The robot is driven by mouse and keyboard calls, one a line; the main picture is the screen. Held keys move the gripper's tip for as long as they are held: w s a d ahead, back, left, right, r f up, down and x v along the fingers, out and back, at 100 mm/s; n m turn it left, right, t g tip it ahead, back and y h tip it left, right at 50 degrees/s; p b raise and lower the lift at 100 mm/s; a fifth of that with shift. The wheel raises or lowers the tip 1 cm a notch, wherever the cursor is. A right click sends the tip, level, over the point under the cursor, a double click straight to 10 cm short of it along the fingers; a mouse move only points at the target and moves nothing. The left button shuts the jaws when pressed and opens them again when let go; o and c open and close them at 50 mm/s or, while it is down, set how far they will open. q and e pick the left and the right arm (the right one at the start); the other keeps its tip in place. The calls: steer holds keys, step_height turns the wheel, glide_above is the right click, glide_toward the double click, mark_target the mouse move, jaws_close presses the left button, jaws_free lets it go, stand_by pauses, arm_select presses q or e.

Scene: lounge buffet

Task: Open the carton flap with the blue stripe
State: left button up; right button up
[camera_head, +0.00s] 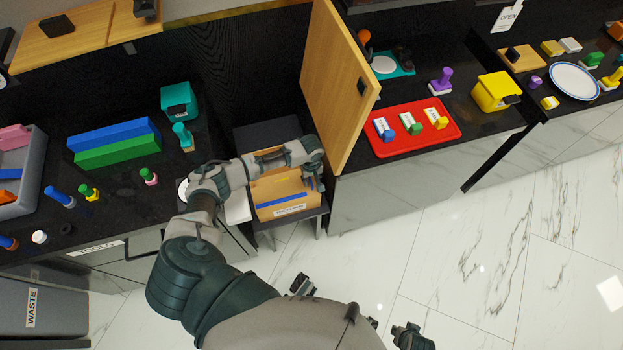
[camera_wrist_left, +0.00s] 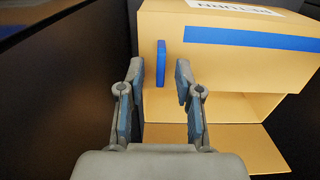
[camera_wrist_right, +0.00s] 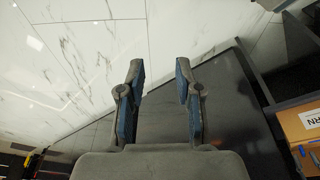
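The tan carton (camera_head: 270,187) sits in the low cabinet space, with a blue stripe (camera_head: 281,201) and a RETURN label (camera_head: 290,210) on its front. In the left wrist view the carton (camera_wrist_left: 220,75) shows the stripe (camera_wrist_left: 250,39) and a narrow blue tab (camera_wrist_left: 161,62) on its face. My left gripper (camera_head: 315,181) is at the carton's right end. In its wrist view the left gripper (camera_wrist_left: 160,80) is open, fingers apart, with the tab seen between the fingertips; contact cannot be told. My right gripper (camera_wrist_right: 158,82) is open and empty, away from the carton (camera_wrist_right: 305,135).
An open wooden door (camera_head: 338,85) stands upright just right of the carton. Dark counters flank it, with a red tray (camera_head: 400,146) at right and blue and green blocks (camera_head: 115,140) at left. The marble floor (camera_head: 450,250) in front is clear.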

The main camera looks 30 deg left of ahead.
arm_select(q)
steer(key=shift+a, duration=0.1)
jaws_close()
